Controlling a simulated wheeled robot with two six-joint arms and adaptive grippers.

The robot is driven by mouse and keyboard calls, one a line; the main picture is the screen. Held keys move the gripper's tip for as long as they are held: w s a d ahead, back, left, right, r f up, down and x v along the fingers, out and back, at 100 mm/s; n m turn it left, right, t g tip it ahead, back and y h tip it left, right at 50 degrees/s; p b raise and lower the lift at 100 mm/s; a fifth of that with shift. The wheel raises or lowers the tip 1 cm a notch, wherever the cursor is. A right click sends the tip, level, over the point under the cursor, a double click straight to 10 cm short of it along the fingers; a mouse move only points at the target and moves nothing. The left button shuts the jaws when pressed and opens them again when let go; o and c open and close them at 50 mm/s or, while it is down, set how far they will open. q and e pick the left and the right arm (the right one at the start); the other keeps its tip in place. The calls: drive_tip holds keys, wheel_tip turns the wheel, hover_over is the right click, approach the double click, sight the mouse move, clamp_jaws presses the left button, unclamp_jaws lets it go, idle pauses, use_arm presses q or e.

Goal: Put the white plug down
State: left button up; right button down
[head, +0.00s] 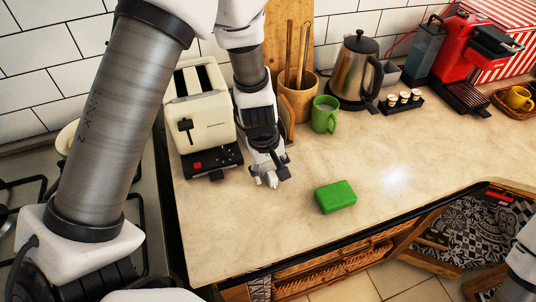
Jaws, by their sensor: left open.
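My left gripper (270,178) points down just above or at the counter, right of the cream toaster (204,112). It is open. A small whitish shape shows at its fingertips. I cannot tell whether this is the white plug or part of the gripper, and I see no plug clearly elsewhere. My right gripper is out of view; only a bit of my right arm shows at the right edge.
A green block (335,196) lies on the counter (420,160) right of the gripper. Behind are a green mug (325,116), a wooden utensil pot (297,100) and a steel kettle (357,70). A red coffee machine (470,55) stands further right. The front counter is mostly clear.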

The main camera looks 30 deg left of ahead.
use_arm(q)
wheel_tip(320, 180, up, 12)
drive_tip(key=s+a+p, duration=0.1)
drive_tip(key=p, duration=0.2)
drive_tip(key=shift+s+r, duration=0.1)
drive_tip(key=shift+r, duration=0.05)
